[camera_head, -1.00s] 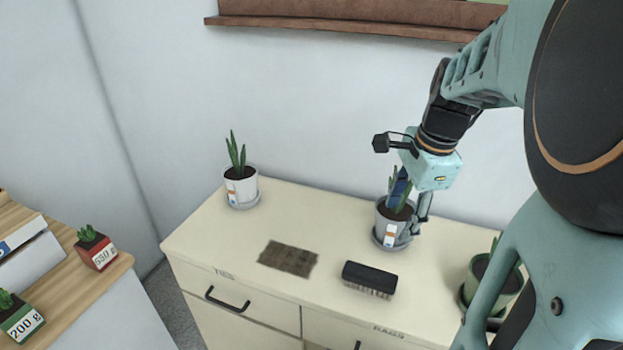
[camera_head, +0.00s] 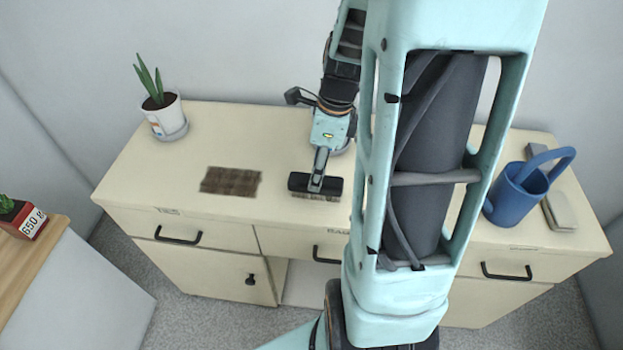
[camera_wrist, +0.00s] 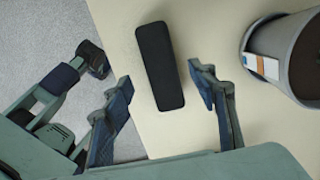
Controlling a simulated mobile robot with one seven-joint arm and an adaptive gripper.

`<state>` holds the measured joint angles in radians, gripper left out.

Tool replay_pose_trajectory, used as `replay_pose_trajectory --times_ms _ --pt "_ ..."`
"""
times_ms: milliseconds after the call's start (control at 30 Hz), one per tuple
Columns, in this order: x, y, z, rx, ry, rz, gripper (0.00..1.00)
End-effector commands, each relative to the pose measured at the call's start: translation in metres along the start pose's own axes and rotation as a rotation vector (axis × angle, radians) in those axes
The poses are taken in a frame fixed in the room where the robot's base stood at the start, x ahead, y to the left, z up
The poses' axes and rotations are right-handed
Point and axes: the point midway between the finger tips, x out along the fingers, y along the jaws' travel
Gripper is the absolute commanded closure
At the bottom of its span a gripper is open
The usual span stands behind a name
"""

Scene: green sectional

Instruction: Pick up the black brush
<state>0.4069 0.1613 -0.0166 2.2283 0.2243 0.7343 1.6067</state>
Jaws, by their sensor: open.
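The black brush (camera_head: 330,187) lies on the cream cabinet top near its front edge, bristles down. In the wrist view the black brush (camera_wrist: 160,66) is a dark rounded block between the two fingers, with a gap on each side. My gripper (camera_head: 317,181) is over the brush from above and hides part of it in the head view. In the wrist view my gripper (camera_wrist: 160,86) is open, one finger on each side of the brush. I cannot tell the exact height of the fingertips over the top.
A grey pot (camera_wrist: 257,45) stands close to the right finger in the wrist view. A brown mat (camera_head: 230,181) lies left of the brush. A potted plant (camera_head: 162,112) stands at the far left, a blue watering can (camera_head: 515,200) at the right. My arm hides the cabinet's middle.

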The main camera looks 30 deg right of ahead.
Motion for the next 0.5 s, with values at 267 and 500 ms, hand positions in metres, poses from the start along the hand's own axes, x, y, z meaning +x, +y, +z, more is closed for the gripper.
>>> replay_pose_trajectory --times_ms 267,500 --pt "0.041 0.000 -0.003 -0.001 0.000 0.004 0.47" --pt "0.047 -0.001 -0.003 -0.001 0.000 0.000 0.47"
